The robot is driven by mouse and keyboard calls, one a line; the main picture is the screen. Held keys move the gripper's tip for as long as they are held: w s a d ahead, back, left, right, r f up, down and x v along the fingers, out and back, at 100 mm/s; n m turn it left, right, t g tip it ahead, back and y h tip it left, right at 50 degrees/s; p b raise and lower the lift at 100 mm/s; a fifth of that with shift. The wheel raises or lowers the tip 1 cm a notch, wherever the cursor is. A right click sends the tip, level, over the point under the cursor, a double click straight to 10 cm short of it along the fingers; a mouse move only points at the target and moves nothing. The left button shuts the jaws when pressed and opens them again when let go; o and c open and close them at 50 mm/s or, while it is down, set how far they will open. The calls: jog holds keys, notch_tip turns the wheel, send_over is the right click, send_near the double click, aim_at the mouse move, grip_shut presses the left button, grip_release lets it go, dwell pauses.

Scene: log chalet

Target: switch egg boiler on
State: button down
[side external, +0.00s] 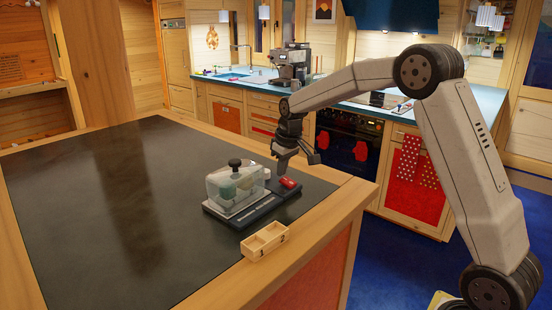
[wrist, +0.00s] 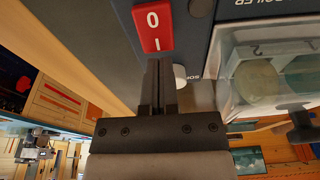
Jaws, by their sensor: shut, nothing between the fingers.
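The egg boiler (side external: 226,205) stands on the dark counter top, its clear lid (side external: 222,180) with a dark knob over several eggs. Its red rocker switch (side external: 290,183) is at the right end of the base. The wrist view shows the switch (wrist: 152,26) close up, marked 0 and I; which side is pressed in I cannot tell. My gripper (side external: 282,168) is shut and empty just above the switch end of the boiler. In the wrist view its fingertips (wrist: 158,62) appear close to the I end; contact is unclear.
A small wooden holder (side external: 265,241) marked 1 and 2 sits in front of the boiler near the counter edge. A pale round knob (wrist: 181,78) is beside my fingers. The counter top (side external: 100,200) is clear to the left. A coffee machine (side external: 292,65) stands behind.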

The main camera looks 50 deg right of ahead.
jog(key=shift+f, duration=0.55)
jog(key=shift+r, duration=0.1)
jog(key=shift+r, duration=0.7)
jog(key=shift+r, duration=0.15)
dwell(0.6)
jog(key=shift+r, duration=2.4)
jog(key=shift+s, duration=0.1)
